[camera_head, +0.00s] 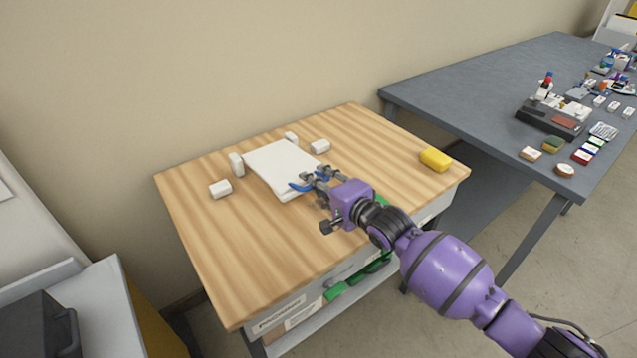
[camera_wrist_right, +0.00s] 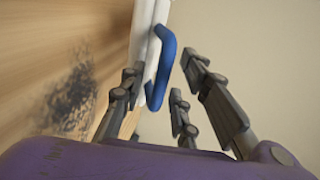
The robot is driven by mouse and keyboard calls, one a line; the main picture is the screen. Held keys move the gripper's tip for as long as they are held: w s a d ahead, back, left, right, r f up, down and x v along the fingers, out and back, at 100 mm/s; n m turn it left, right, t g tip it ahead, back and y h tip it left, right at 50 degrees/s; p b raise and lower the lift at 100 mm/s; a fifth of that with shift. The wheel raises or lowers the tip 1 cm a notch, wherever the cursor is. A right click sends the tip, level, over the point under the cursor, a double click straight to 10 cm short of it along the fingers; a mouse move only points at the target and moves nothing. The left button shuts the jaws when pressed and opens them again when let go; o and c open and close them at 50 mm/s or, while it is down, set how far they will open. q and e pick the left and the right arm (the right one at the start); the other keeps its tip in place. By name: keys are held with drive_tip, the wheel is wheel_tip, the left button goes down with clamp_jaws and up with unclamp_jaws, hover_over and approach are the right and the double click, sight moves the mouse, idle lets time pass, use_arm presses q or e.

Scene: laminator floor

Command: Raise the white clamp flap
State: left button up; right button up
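The white clamp flap (camera_head: 280,162) lies low over the wooden table top, its near edge facing my right arm. A blue handle sticks out at that edge, partly hidden by my fingers; it shows clearly in the right wrist view as a curved blue handle (camera_wrist_right: 164,62) beside the white flap edge (camera_wrist_right: 145,48). My right gripper (camera_head: 318,184) is at the handle with its fingers apart. In the right wrist view the fingers (camera_wrist_right: 160,92) stand on both sides of the handle, with a visible gap on the right side. My left gripper is not in view.
Several small white blocks (camera_head: 220,189) surround the flap. A yellow block (camera_head: 436,159) lies at the table's right side. The wooden table (camera_head: 225,260) is clear in front. A grey table (camera_head: 450,85) with many small items stands at right.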

drive_tip(key=shift+c, duration=0.5)
clamp_jaws()
